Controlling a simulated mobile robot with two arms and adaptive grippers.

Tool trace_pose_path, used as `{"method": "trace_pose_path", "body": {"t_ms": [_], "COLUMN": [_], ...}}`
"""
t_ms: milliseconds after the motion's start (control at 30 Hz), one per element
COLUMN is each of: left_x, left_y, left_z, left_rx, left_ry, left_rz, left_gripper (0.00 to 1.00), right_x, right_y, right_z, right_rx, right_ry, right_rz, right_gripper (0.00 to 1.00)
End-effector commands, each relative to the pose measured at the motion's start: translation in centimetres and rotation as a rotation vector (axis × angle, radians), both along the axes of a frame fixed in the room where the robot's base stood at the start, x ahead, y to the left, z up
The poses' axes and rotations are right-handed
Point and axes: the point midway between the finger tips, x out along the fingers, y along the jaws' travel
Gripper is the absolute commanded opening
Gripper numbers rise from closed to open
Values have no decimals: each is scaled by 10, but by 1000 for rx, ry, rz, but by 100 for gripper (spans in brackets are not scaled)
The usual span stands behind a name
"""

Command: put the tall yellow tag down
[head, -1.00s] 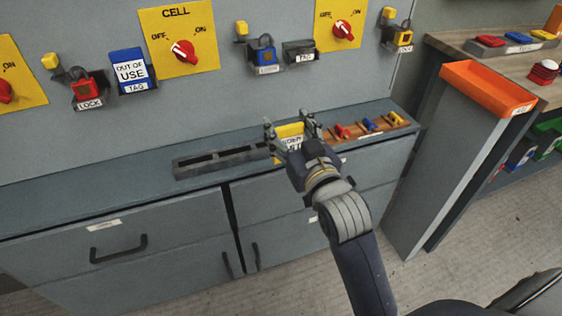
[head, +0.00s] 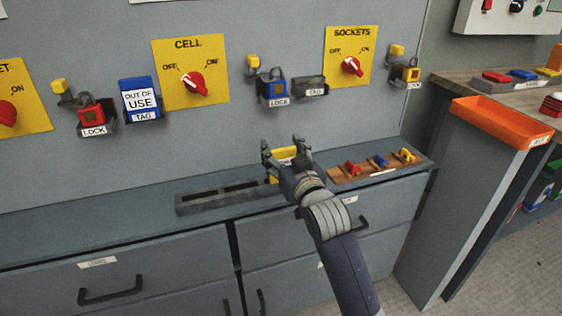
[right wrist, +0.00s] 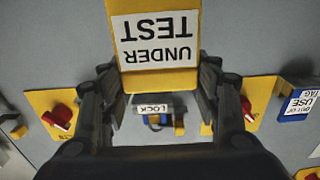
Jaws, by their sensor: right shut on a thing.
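The tall yellow tag (head: 283,154) is in my right gripper (head: 286,147), which is shut on it. In the right wrist view the tag (right wrist: 157,78) has a white label reading UNDER TEST, upside down in that picture, between the two fingers of the right gripper (right wrist: 157,82). In the head view the tag is above the ledge, by the right end of a dark slotted rack (head: 195,204). My gripper hides its lower part, so I cannot tell whether it touches the rack. My left gripper is not in view.
A wooden tray (head: 344,177) with red, blue and yellow pieces lies right of my gripper on the grey ledge (head: 110,219). An orange bin (head: 500,119) stands right.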

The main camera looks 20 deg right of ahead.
Motion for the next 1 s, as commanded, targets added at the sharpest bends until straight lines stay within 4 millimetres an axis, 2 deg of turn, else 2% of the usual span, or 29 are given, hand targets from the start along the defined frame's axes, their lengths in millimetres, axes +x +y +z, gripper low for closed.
{"method": "trace_pose_path", "body": {"t_ms": [100, 233, 367, 467, 533, 933, 967, 1000], "left_x": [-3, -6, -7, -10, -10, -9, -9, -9], "left_y": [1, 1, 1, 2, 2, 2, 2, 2], "left_z": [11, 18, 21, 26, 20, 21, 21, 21], "left_rx": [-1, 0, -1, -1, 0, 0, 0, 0], "left_ry": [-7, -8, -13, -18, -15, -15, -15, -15], "left_rz": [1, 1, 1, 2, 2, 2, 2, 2], "left_gripper": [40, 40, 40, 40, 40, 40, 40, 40], "right_x": [20, 30, 31, 30, 30, 30, 30, 30], "right_y": [-3, -5, -5, -5, -5, -5, -5, -5], "right_z": [-2, -3, -12, -28, -37, -41, -41, -41], "right_rx": [-1, -1, -1, -1, -1, 0, 0, 0], "right_ry": [-2, -1, 0, 3, 2, -1, -1, -1], "right_rz": [-1, -1, 0, 0, 0, 0, 0, 0], "right_gripper": [41, 41, 41, 41, 41, 41, 59, 68]}}
